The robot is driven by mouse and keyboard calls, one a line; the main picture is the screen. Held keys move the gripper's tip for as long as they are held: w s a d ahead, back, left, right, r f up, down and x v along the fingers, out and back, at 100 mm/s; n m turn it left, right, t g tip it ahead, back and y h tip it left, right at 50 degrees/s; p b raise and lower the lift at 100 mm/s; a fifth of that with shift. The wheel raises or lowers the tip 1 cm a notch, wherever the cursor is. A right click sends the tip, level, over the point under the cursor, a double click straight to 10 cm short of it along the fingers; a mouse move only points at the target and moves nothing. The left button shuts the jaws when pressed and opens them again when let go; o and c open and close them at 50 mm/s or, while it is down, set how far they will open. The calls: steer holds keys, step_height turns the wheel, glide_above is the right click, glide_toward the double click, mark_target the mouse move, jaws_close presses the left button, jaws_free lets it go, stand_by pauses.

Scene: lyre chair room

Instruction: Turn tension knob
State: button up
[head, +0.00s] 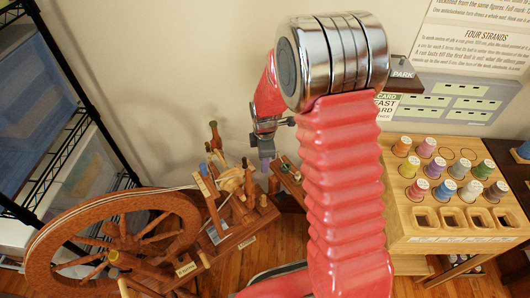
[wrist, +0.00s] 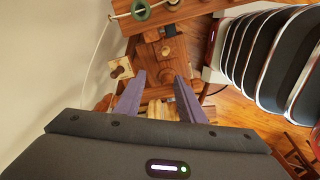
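A wooden spinning wheel with a large spoked wheel (head: 115,240) stands at the lower left of the head view. Its upright parts, with several pegs and knobs, stand right of the wheel. In the wrist view, its wooden frame (wrist: 158,22) fills the top middle, with a small round knob (wrist: 165,50) and a pale square piece with a round knob (wrist: 121,70). I cannot tell which is the tension knob. My gripper (wrist: 160,78) has two purple fingers, apart and empty, with wood behind them. In the head view, my gripper (head: 266,163) points down beside the upright parts.
A wooden rack (head: 440,222) with several coloured spools stands at the right. A black wire shelf (head: 75,135) with bins is at the left. Signs hang on the wall. In the wrist view, a row of dark panels with pale edges (wrist: 265,60) is at the right.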

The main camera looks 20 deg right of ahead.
steer(key=shift+m+t, duration=0.3)
steer(key=shift+m, duration=0.6)
steer(key=shift+s+r, duration=0.25)
steer(key=shift+r, duration=0.65)
steer(key=shift+s+r, duration=0.2)
steer(key=shift+r, duration=0.75)
steer(key=shift+s+r, duration=0.25)
steer(key=shift+r, duration=0.65)
steer(key=m+g, duration=0.2)
steer(key=m, duration=0.7)
glide_above(263, 196)
step_height(263, 196, down, 18)
steer(key=shift+d+r, duration=0.1)
steer(key=shift+f, duration=6.9)
steer(key=shift+c, duration=0.2)
jaws_close()
